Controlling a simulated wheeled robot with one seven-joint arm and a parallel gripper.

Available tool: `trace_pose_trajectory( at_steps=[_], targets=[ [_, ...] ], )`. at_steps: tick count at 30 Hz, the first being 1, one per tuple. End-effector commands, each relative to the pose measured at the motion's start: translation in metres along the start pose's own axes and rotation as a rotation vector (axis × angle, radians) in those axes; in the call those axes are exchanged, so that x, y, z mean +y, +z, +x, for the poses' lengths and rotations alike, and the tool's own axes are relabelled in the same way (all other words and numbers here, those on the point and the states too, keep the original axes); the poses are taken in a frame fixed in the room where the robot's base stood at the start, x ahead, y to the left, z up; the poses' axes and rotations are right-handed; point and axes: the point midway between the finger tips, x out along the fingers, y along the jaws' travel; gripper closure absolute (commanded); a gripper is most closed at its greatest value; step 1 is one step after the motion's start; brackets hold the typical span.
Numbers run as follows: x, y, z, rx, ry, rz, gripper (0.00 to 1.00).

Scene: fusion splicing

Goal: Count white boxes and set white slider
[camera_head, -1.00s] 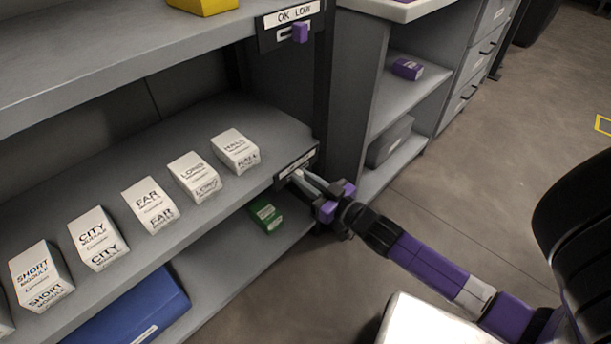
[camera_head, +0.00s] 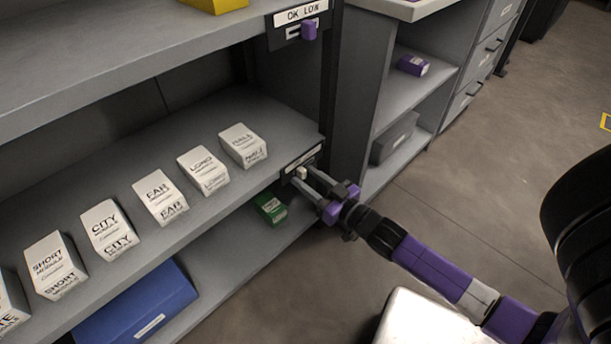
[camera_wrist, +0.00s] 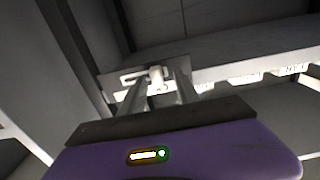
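Several white boxes stand in a row on the middle shelf in the head view: a partly cut-off box (camera_head: 10,300) at the left edge, then SHORT (camera_head: 55,265), CITY (camera_head: 109,229), FAR (camera_head: 160,197), LONG (camera_head: 203,171) and HALL (camera_head: 243,145). The white slider (camera_head: 302,173) sits under a label at that shelf's right end. It also shows in the wrist view (camera_wrist: 157,75), its track running left. My gripper (camera_head: 307,179) is at the slider, fingers apart with the knob between the tips. In the wrist view the gripper (camera_wrist: 164,82) shows a gap beside the knob; contact is unclear.
A purple slider (camera_head: 309,30) sits below the "OK LOW" label on the upper shelf. A yellow box (camera_head: 215,4) is above, a blue bin (camera_head: 135,305) and a green box (camera_head: 270,207) below.

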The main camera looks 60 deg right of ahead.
Motion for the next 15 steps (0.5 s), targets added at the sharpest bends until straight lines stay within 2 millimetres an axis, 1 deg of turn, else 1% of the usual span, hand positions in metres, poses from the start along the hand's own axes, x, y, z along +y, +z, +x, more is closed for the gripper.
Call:
trace_pose_trajectory(
  at_steps=[1, 6, 9, 12, 15],
  targets=[
    [0.002, -0.002, -0.008, -0.002, 0.003, 0.000, 0.62],
    [0.001, -0.003, -0.037, -0.003, 0.003, -0.002, 0.62],
    [0.001, -0.002, -0.051, -0.003, 0.002, -0.002, 0.62],
    [0.000, -0.001, -0.061, -0.001, 0.000, 0.000, 0.62],
    [-0.001, -0.001, -0.066, 0.000, 0.000, 0.000, 0.62]
  ],
)
